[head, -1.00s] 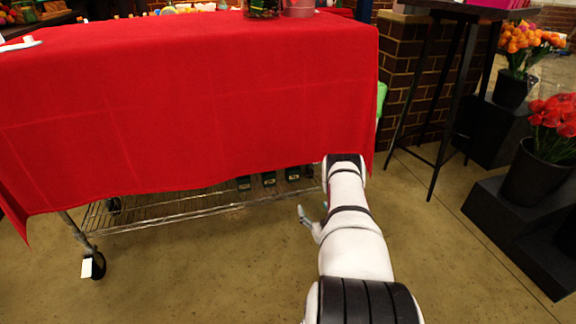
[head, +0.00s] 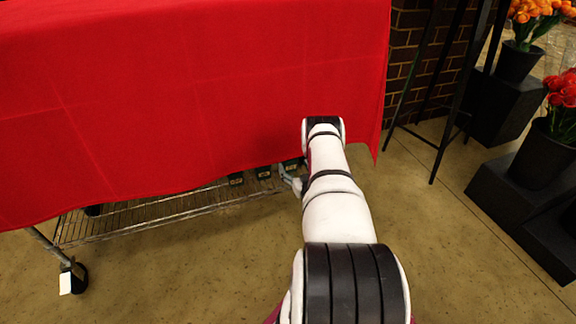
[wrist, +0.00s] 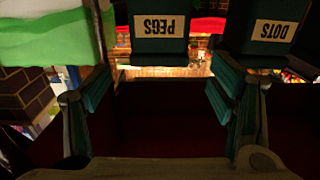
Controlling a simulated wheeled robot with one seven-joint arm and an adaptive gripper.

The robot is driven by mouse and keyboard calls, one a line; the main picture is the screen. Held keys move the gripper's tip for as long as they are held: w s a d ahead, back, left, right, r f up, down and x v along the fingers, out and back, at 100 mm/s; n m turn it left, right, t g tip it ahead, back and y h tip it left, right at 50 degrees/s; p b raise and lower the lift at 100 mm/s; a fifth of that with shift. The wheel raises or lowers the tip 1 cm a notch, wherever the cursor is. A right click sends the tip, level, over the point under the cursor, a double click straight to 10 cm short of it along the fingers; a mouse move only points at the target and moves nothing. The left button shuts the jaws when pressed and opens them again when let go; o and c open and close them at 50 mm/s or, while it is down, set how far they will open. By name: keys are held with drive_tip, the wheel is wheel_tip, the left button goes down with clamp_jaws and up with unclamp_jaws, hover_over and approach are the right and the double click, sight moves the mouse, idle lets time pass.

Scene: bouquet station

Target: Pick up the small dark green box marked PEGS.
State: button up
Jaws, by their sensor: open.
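The small dark green PEGS box (wrist: 158,45) is at the top middle of the wrist view, its pale label upside down and its upper part cut off by the frame edge. My gripper (wrist: 160,92) is open and empty. Its two fingers stand to the left and right, with the box lined up between them but beyond the fingertips, apparently apart from it. In the head view my gripper (head: 290,182) is partly hidden by my arm, by the cart's lower wire shelf. Several small dark boxes there are too small to read.
A matching DOTS box (wrist: 272,47) stands just right of the PEGS box in the wrist view. A green and white object (wrist: 50,35) is at left. The red cloth (head: 190,90) hangs over the wire shelf (head: 150,212). Black flower stands (head: 515,200) are at right.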

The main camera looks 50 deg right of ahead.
sight(288, 156)
drive_tip(key=shift+b+x, duration=1.8)
drive_tip(key=shift+x, duration=1.7)
drive_tip(key=c, duration=1.3)
